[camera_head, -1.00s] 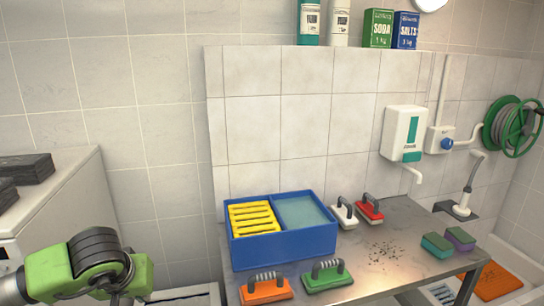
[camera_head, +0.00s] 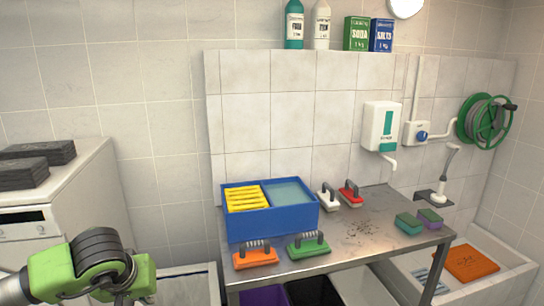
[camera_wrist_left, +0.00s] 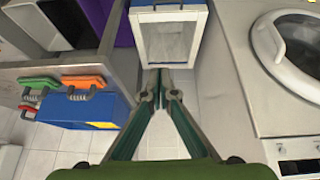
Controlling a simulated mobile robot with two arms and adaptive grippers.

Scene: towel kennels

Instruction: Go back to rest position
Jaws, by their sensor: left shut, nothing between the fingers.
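My left gripper shows at the lower left of the head view, where its green wrist (camera_head: 95,270) and dark ribbed joint are seen best. In the left wrist view my left gripper (camera_wrist_left: 161,85) has its two fingers together at the tips, with nothing between them. It hangs in free space, apart from the steel table (camera_head: 375,235) and in front of a white open bin (camera_wrist_left: 170,35). My right gripper is in neither view.
On the table stand a blue box (camera_head: 268,222) with yellow and teal insides, several handled brushes such as the orange one (camera_head: 255,257) and the green one (camera_head: 308,246), and two sponges. A white washing machine (camera_wrist_left: 285,70) stands nearby. A sink (camera_head: 505,270) is at the right.

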